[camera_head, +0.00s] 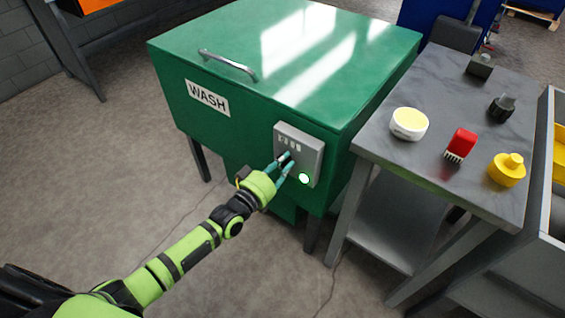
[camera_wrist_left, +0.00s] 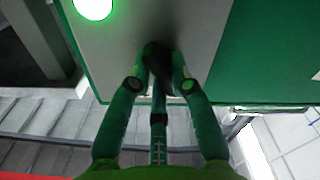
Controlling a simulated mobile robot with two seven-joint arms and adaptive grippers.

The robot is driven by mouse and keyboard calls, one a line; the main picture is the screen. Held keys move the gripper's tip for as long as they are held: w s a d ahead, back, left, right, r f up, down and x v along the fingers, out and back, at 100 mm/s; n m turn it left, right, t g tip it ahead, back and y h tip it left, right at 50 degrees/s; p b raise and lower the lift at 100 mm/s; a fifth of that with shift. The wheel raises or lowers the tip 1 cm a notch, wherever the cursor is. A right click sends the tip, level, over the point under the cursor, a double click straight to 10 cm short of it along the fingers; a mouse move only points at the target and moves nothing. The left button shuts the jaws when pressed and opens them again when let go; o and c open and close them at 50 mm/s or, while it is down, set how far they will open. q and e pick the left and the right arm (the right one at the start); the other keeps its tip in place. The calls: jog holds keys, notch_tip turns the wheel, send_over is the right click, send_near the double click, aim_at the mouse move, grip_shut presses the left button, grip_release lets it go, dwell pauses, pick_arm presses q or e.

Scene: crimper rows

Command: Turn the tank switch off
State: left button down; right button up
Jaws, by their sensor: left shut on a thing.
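The green tank (camera_head: 225,140) marked WASH stands in the middle of the head view, its lid down. A grey switch box (camera_head: 312,143) is fixed to its front right; it also shows in the left wrist view (camera_wrist_left: 205,40). A green lamp (camera_head: 304,179) glows low on the box, and it shows bright at the top left of the wrist view (camera_wrist_left: 93,6). My left gripper (camera_head: 284,166) is at the box, shut on the dark switch knob (camera_wrist_left: 157,62). The fingers hide much of the knob, so its setting is unclear. My right gripper is not in view.
A grey table (camera_head: 440,125) stands close to the tank's right. It carries a white and yellow round item (camera_head: 409,123), a red brush (camera_head: 460,145), a yellow piece (camera_head: 507,169) and dark items. The floor (camera_head: 90,170) left of the tank is clear.

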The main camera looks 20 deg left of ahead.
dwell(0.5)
pick_arm(q)
jog(key=c, duration=1.1)
grip_release()
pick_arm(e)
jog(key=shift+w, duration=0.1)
pick_arm(q)
jog(key=v, duration=1.2)
